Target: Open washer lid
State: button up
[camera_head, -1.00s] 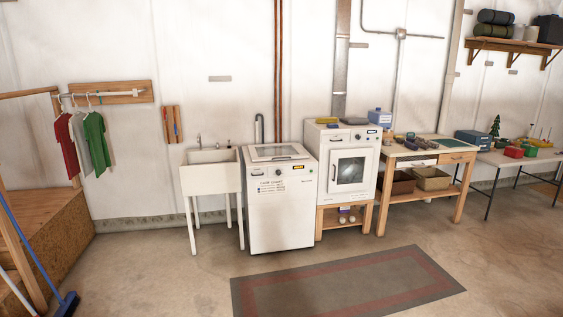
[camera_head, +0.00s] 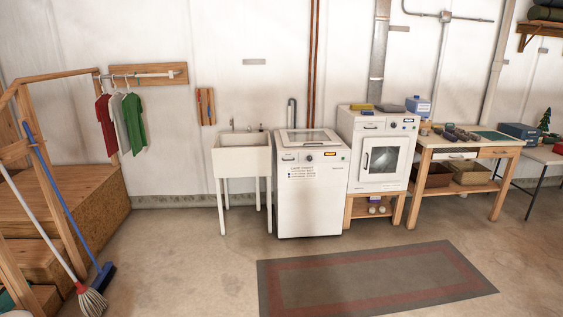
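The washer (camera_head: 311,194) is a white top-loading box in the middle of the head view, against the back wall. Its lid (camera_head: 308,136) lies on top and looks shut, with a pale panel set in a white frame. A front strip below the lid carries a dark handle at its left, a knob and a small yellow display. My gripper is not in view, and nothing is seen touching the washer.
A white sink (camera_head: 242,158) on legs stands left of the washer; a dryer (camera_head: 381,160) on a wooden stand is at its right. A rug (camera_head: 375,281) lies in front on open floor. A broom (camera_head: 105,275) and mop (camera_head: 92,301) lean by wooden steps at left.

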aim_at(333, 141)
jog(key=i, duration=4.15)
jog(key=i+u, duration=0.2)
jog(key=i, duration=0.2)
jog(key=i+l+u, duration=0.2)
jog(key=i, duration=0.2)
jog(key=i+l+u, duration=0.15)
jog(key=i, duration=0.25)
